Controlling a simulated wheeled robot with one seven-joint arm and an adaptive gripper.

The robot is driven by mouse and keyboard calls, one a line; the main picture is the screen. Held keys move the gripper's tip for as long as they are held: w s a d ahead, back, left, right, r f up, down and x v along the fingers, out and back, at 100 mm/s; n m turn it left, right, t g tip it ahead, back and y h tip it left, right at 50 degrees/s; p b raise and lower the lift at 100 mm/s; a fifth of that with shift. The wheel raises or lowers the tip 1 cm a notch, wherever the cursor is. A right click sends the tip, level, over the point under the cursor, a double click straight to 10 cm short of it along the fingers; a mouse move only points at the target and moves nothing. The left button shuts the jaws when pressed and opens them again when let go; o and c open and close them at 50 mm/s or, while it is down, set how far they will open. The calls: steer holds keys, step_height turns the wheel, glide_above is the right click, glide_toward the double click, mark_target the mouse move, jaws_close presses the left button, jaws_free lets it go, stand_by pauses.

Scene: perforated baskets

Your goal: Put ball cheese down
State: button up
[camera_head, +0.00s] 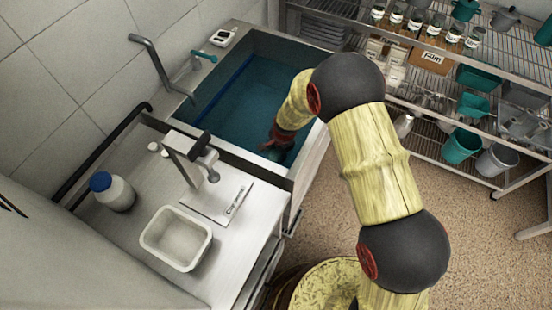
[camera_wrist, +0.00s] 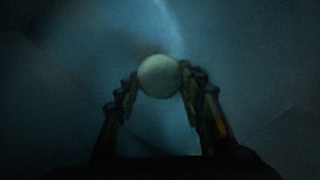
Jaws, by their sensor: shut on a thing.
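The ball cheese (camera_wrist: 160,76) is a pale round ball, seen in the wrist view between the fingertips of my gripper (camera_wrist: 158,82). My gripper is shut on it. The surroundings in that view are dark, blue and murky. In the head view, my gripper (camera_head: 275,150) reaches down into the blue-filled sink basin (camera_head: 225,125), near its right front corner. The ball cheese cannot be made out clearly there. Whether it touches the basin floor cannot be told.
A steel counter (camera_head: 150,245) left of my arm holds a white tub (camera_head: 176,238), a blue-capped jar (camera_head: 112,191) and a metal stand (camera_head: 200,165). A tap (camera_head: 160,65) stands behind the basin. Wire shelves (camera_head: 430,85) with jars and baskets are at right.

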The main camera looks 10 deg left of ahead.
mark_target(276, 160)
steer(key=shift+s+d+b+x, duration=0.15)
steer(key=shift+b+x, duration=0.15)
steer(key=shift+x, duration=0.45)
steer(key=shift+s+d+b+x, duration=0.1)
steer(key=shift+b+x, duration=0.2)
steer(key=shift+x, duration=0.45)
steer(key=shift+s+d+b+x, duration=0.15)
steer(key=shift+b+x, duration=0.15)
steer(key=shift+x, duration=0.5)
steer(key=shift+f, duration=0.15)
steer(key=shift+f, duration=0.15)
steer(key=o, duration=1.2)
steer(key=shift+c, duration=0.2)
steer(key=p+v, duration=0.4)
steer(key=v, duration=0.8)
steer(key=shift+r, duration=0.2)
steer(key=shift+a, duration=0.1)
